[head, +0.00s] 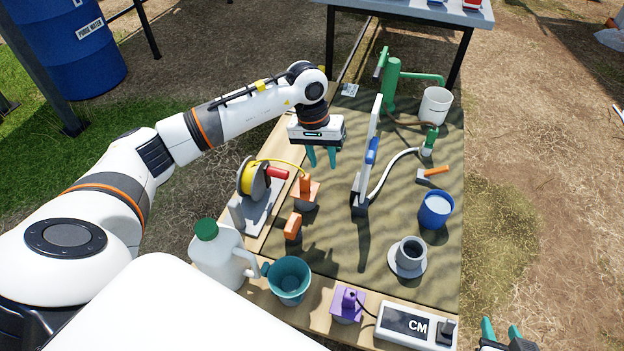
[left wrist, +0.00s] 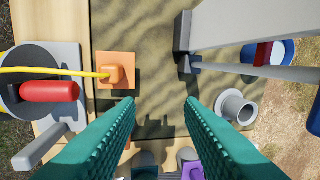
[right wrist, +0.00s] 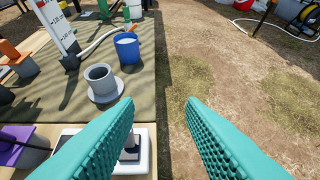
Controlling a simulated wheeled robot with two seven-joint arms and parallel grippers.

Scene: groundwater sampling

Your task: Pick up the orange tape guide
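The orange tape guide (head: 305,189) is an orange square plate with a raised knob, and the yellow tape runs to it from the reel (head: 253,180). It stands on the mat near the table's left side. The left wrist view shows the guide (left wrist: 115,72) up and left of the fingertips, apart from them. My left gripper (head: 321,158) is open and empty above the mat, slightly right of the guide. My right gripper (right wrist: 160,105) is open and empty off the table's front right corner; only its fingertips show in the head view.
A second orange block (head: 292,226) sits in front of the guide. A tall white gauge board (head: 366,165) stands to the right. A teal cup (head: 289,279), a jug (head: 219,256) and a purple item (head: 347,304) are nearer me. Bare mat lies between the guide and the gauge.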

